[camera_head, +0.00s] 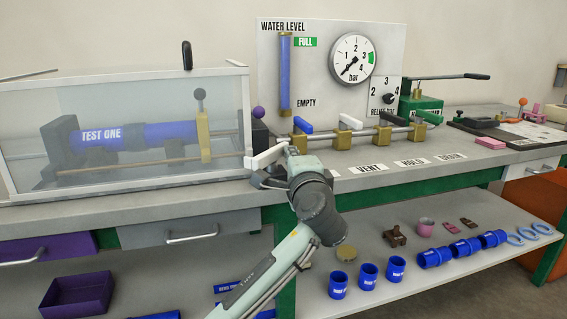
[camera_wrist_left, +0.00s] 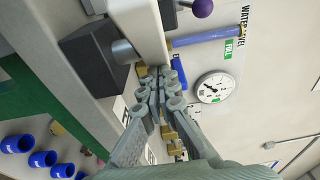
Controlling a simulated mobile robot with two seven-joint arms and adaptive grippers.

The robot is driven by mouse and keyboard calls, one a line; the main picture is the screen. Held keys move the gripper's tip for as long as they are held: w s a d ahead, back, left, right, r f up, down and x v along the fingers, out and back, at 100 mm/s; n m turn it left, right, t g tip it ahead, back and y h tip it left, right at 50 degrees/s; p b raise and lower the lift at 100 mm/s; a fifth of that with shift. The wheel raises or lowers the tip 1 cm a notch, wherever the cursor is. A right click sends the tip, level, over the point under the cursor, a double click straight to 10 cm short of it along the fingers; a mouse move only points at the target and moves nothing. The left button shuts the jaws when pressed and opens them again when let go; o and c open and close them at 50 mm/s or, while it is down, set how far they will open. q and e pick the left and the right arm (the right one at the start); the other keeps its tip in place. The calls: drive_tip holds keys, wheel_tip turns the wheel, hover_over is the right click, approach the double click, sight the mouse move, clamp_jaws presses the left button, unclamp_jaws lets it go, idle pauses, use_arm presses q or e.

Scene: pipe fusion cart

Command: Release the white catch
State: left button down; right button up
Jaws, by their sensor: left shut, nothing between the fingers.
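The white catch (camera_head: 266,156) is a short pale bar at the lower right corner of the clear test enclosure (camera_head: 243,120). In the left wrist view a broad white bar (camera_wrist_left: 145,30), which looks like the catch, passes just beyond the fingertips. My left gripper (camera_head: 264,178) is at the catch, partly covering its right end and lower side. In the wrist view the left gripper (camera_wrist_left: 162,84) has its fingers together with nothing between them. I cannot tell whether they touch the catch. My right gripper is in neither view.
A purple knob (camera_head: 258,112) stands close behind the catch. A valve manifold (camera_head: 345,138) with coloured levers lies to the right, below the pressure gauge (camera_head: 352,60). A dark block (camera_wrist_left: 92,57) is near the fingers. Blue fittings (camera_head: 368,274) sit on the lower shelf.

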use_arm(q)
drive_tip(key=shift+w, duration=0.15)
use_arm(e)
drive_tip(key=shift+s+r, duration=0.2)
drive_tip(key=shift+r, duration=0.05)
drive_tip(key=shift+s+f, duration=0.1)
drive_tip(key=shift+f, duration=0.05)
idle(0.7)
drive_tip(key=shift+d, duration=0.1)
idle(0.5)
